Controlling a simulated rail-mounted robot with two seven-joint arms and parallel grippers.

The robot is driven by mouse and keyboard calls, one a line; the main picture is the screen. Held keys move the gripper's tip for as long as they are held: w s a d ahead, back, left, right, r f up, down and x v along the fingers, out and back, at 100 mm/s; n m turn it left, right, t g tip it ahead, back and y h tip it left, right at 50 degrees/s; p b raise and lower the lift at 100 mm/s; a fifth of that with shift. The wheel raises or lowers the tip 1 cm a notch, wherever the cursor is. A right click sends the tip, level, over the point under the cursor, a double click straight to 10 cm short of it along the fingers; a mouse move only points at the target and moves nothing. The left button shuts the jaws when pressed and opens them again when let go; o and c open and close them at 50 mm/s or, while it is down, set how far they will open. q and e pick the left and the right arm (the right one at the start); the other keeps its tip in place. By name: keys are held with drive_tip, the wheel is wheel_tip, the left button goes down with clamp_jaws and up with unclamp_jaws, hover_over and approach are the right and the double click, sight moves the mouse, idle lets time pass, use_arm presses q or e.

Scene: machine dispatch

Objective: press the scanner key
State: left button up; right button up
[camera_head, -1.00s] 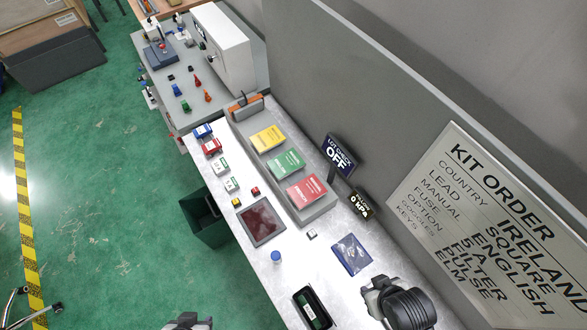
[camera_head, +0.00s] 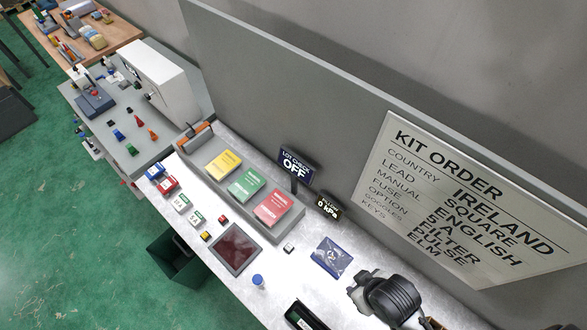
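No key in view is labelled as the scanner key. A small pale key-like block (camera_head: 289,248) sits on the bench right of the dark red pad (camera_head: 233,248). A red button (camera_head: 223,219) and a yellow button (camera_head: 206,236) sit beside that pad's upper left side. My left gripper is out of view.
Yellow, green and red manuals (camera_head: 272,208) lie on a grey stand. A blue packet (camera_head: 331,257) and a blue-capped bottle (camera_head: 258,281) are near the front. A "LOT CHECK OFF" sign (camera_head: 296,167) and a "0 kPa" sign (camera_head: 328,208) stand by the grey partition (camera_head: 300,90).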

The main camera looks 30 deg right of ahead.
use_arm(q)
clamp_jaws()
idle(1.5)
